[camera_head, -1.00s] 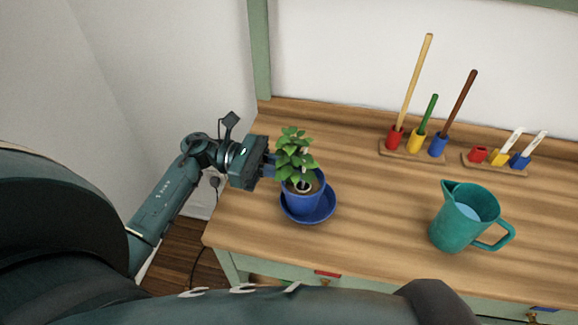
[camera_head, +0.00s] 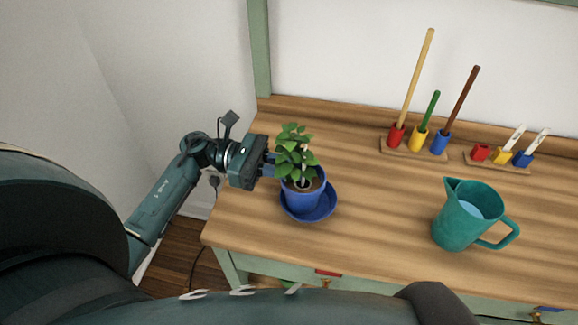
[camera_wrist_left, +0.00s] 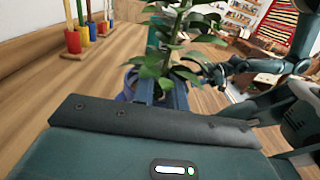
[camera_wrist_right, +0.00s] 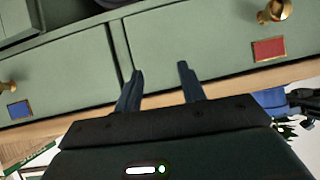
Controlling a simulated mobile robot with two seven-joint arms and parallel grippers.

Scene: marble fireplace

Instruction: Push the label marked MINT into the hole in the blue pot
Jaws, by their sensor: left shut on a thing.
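The blue pot (camera_head: 300,198) stands on its blue saucer (camera_head: 322,209) with a leafy green plant (camera_head: 294,152) in it. It also shows in the left wrist view (camera_wrist_left: 131,85), partly hidden by leaves. My left gripper (camera_head: 270,165) reaches in from the left at the plant, above the pot; its fingers (camera_wrist_left: 163,92) are shut on a label. A pale strip, seemingly this label (camera_head: 305,172), shows among the leaves above the soil. Its lettering cannot be read, and its lower end and the hole are not clear. My right gripper (camera_wrist_right: 160,87) is open and empty before the drawers.
A teal jug (camera_head: 460,222) stands to the right. Behind it are a rack with an empty red holder (camera_head: 480,152) and white labels in the yellow and blue ones, and a rack of coloured sticks (camera_head: 396,136). The table between pot and jug is clear.

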